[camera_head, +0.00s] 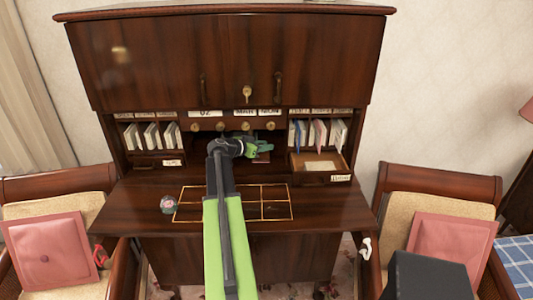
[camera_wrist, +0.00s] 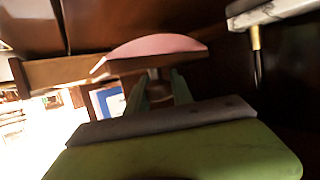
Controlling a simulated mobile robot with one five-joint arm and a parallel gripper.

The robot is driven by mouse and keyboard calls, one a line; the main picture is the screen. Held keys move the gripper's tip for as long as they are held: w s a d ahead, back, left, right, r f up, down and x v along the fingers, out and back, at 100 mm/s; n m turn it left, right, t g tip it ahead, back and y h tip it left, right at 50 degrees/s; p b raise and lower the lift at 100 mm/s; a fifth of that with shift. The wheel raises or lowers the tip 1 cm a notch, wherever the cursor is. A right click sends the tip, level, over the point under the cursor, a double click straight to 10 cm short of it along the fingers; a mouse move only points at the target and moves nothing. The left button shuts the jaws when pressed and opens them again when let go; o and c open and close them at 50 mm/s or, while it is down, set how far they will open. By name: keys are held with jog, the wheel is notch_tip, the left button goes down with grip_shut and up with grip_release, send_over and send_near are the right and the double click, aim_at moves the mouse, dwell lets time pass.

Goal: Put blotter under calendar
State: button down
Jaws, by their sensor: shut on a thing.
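The blotter (camera_wrist: 150,48) is a dark wooden rocker with a curved pink face, large in the wrist view. My gripper (camera_wrist: 159,88) is shut on its wooden knob. In the head view my gripper (camera_head: 262,148) is at the desk's middle niche, with a small reddish part of the blotter (camera_head: 263,158) showing just below it. I cannot tell whether the blotter touches the niche floor. The calendar (camera_head: 244,113) is a row of white cards, one reading 02, on the strip above the niche and above my gripper. My arm hides part of the niche.
Several brass knobs (camera_head: 246,126) line the strip below the calendar. Letter slots (camera_head: 153,136) flank the niche, and an open drawer (camera_head: 320,166) juts out at right. A round paperweight (camera_head: 168,204) sits on the desktop (camera_head: 325,208) beside a yellow grid outline (camera_head: 278,203). Chairs stand on both sides.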

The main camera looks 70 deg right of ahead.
jog(key=shift+s+d+f+b, duration=0.1)
jog(key=shift+d+f+b, duration=0.05)
jog(key=shift+f+b, duration=0.5)
jog(key=shift+s+d+f+b, duration=0.1)
jog(key=shift+d+f+b, duration=0.1)
jog(key=shift+f+b, duration=0.5)
jog(key=shift+s+d+f+b, duration=0.1)
jog(key=shift+d+f+b, duration=0.05)
jog(key=shift+f+b, duration=0.5)
jog(key=c, duration=1.1)
grip_release()
jog(key=shift+r, duration=0.1)
jog(key=shift+r+p, duration=0.15)
jog(key=shift+p, duration=0.15)
jog(key=p+v, duration=0.4)
jog(key=v, duration=0.8)
